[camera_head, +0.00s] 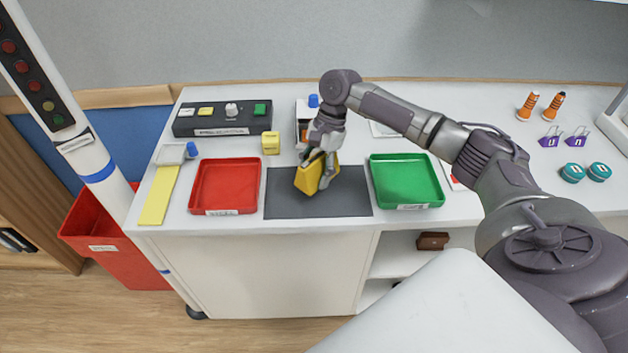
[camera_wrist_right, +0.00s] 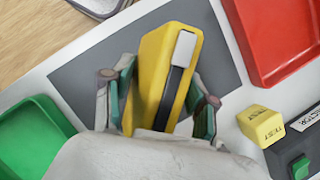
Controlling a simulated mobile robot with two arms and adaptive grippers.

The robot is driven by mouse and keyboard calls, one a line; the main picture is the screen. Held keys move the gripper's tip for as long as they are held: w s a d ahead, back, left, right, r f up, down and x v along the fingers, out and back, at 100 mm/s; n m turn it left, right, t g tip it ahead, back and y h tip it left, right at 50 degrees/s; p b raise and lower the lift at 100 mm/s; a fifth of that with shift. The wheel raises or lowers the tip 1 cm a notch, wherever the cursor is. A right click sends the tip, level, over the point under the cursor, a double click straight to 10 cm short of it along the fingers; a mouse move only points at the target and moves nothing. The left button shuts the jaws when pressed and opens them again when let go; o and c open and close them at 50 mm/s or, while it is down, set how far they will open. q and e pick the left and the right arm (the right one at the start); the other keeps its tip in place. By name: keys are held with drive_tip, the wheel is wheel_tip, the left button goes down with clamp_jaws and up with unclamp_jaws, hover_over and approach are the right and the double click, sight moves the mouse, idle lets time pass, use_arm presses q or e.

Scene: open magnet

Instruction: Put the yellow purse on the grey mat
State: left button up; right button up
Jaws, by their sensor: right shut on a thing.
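The yellow purse (camera_head: 314,175) is a wedge-shaped block held by my right gripper (camera_head: 322,160). It is over the grey mat (camera_head: 280,205), tilted in the head view. Whether its lower edge touches the mat I cannot tell. In the right wrist view the purse (camera_wrist_right: 155,75) shows a dark stripe and a pale patch between the two fingers of the right gripper (camera_wrist_right: 162,95). The grey mat (camera_wrist_right: 90,80) lies beneath it in that view. My left gripper is not in view.
A red tray (camera_head: 225,210) stands left of the mat and a green tray (camera_head: 408,203) right of it. A small yellow block (camera_head: 271,143) and a dark button panel (camera_head: 222,131) are behind. Orange-striped, purple and teal items stand at the far right.

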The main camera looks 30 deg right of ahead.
sight(315, 182)
wheel_tip(315, 182, down, 3)
drive_tip(key=shift+s+f+p, duration=0.1)
drive_tip(key=shift+p, duration=0.25)
drive_tip(key=shift+f, duration=0.3)
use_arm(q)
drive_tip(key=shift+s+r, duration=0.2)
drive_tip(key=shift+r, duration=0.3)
use_arm(e)
drive_tip(key=shift+f, duration=0.1)
drive_tip(key=o, duration=1.3)
drive_tip(key=shift+f, duration=0.1)
drive_tip(key=shift+c, duration=0.2)
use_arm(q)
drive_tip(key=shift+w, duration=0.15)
use_arm(e)
drive_tip(key=shift+r, duration=0.35)
drive_tip(key=b+v, duration=0.2)
drive_tip(key=v, duration=0.9)
drive_tip(key=shift+d+r, duration=0.15)
drive_tip(key=shift+r, duration=0.1)
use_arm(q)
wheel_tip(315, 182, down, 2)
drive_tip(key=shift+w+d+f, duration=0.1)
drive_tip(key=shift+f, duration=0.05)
